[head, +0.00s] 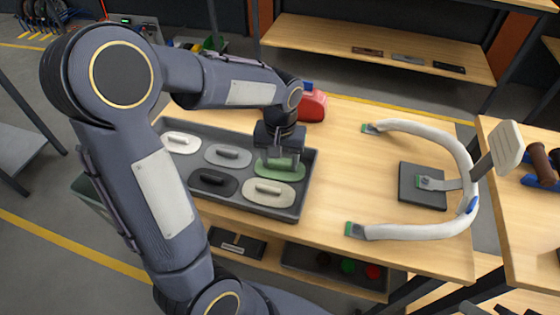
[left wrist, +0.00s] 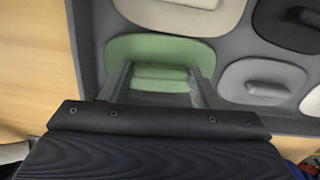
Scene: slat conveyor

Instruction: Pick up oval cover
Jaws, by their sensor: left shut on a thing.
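My left gripper (head: 277,161) is down at the green oval cover (head: 281,170), in the far right corner of the grey tray (head: 312,172). It is shut on the raised grip of that cover. In the left wrist view the two fingers (left wrist: 158,88) stand on either side of the grip of the green cover (left wrist: 192,49). The cover lies flat in the tray; I cannot tell any lift. Other oval covers lie in the tray: white (head: 181,142), grey (head: 227,156), black (head: 212,182) and cream (head: 268,193). My right gripper is not seen.
A red object (head: 312,106) stands behind the tray. To the right, a curved white frame (head: 440,137) and a dark square plate (head: 421,186) lie on the wooden table (head: 345,150). The table between the tray and the frame is clear.

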